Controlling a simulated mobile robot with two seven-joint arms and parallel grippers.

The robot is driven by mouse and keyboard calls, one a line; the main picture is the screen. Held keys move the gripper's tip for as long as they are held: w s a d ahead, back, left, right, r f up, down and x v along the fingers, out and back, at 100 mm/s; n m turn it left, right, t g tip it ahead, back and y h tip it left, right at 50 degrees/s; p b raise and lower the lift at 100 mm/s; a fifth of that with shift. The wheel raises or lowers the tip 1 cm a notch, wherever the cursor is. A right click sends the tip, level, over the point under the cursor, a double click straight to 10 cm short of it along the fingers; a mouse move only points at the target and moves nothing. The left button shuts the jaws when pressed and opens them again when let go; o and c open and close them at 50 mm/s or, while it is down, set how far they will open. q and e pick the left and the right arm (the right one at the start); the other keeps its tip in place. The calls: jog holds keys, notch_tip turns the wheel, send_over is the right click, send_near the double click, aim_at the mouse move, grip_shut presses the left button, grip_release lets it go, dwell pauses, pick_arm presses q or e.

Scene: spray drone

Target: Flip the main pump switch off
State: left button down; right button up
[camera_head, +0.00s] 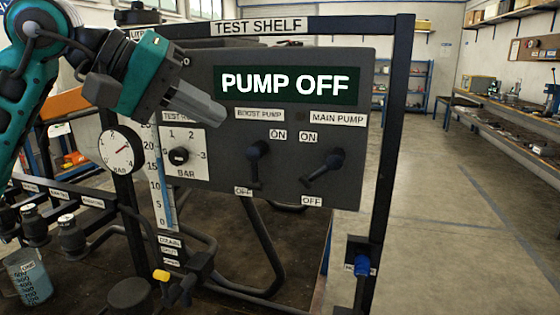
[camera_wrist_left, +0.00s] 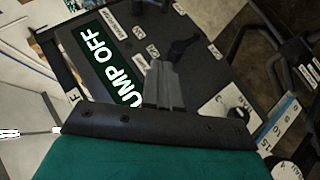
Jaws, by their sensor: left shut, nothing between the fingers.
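The main pump switch (camera_head: 325,169) is a dark lever on the right of the grey test panel (camera_head: 215,75), between an ON label above and an OFF label below. It slants from upper right to lower left, its lower end near OFF. The display (camera_head: 288,85) reads PUMP OFF. My left gripper (camera_head: 218,117) is shut and empty, in front of the panel's left part, up and left of the main switch and apart from it. In the left wrist view its shut fingers (camera_wrist_left: 162,85) cover part of the panel. A dark switch lever (camera_wrist_left: 182,48) shows beyond them; which one is unclear.
The boost pump switch (camera_head: 257,163) hangs downward left of the main switch. A selector knob (camera_head: 178,156) and a round gauge (camera_head: 121,149) are further left. A black post (camera_head: 388,170) bounds the panel on the right. Pipes and a yellow-handled valve (camera_head: 162,276) lie below.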

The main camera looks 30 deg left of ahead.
aim_at(322, 168)
pick_arm(q)
jog(key=shift+w+d, duration=0.1)
jog(key=p+x, duration=0.3)
jog(key=x, duration=0.6)
jog(key=shift+r, duration=0.15)
jog(key=d+f, duration=0.2)
jog(key=shift+w+d+f, duration=0.25)
jog(key=shift+w+f, duration=0.05)
jog(key=shift+w, duration=0.05)
jog(key=shift+d+f, duration=0.4)
pick_arm(e)
jog(key=shift+s+d+r+h, duration=0.35)
jog(key=shift+d+r, duration=0.15)
jog(key=shift+d, duration=0.15)
jog(key=shift+f, duration=0.1)
